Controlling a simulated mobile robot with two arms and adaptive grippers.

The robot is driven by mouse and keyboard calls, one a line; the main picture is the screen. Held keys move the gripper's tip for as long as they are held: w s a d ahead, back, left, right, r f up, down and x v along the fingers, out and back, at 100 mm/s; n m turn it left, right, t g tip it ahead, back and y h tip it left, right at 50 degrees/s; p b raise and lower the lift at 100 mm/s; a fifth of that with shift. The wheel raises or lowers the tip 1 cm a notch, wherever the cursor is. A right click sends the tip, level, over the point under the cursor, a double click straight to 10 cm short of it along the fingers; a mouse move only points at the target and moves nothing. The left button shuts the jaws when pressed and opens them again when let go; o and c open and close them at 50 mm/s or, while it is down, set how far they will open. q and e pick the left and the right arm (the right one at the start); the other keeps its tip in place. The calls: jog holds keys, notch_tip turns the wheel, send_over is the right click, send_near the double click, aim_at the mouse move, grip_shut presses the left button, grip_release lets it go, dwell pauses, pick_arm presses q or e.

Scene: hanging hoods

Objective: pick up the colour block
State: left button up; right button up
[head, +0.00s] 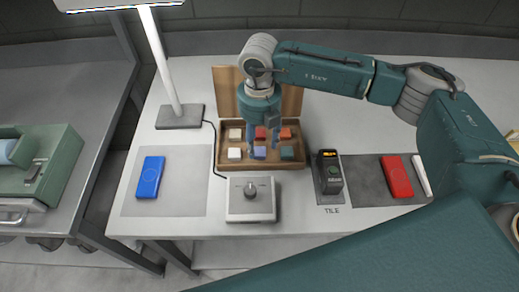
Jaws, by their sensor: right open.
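A wooden box (216,158) with its lid raised at the back stands on the white table. Several small colour blocks lie in it in two rows. The front row shows a white block (234,154), a bluish block (259,153) and a grey-teal block (287,153). The back row shows a pale block (235,134), a red block (260,132) and an orange-red block (286,133). My right gripper (262,150) points down over the middle of the box, open, with its blue fingers close to the bluish block. Whether they touch it I cannot tell. My left gripper is not visible.
A lamp (180,116) stands behind left. A blue device (150,177) lies on a grey mat at left, and a red device (396,177) on a dark mat at right. A knob box (250,201) and a black handheld meter (329,172) stand near the front edge.

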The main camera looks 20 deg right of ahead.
aim_at(260, 150)
jog(key=shift+f+p, duration=0.3)
jog(key=shift+f, duration=1.3)
jog(key=c, duration=1.2)
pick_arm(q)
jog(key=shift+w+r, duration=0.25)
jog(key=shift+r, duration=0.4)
pick_arm(e)
jog(key=shift+r, duration=0.1)
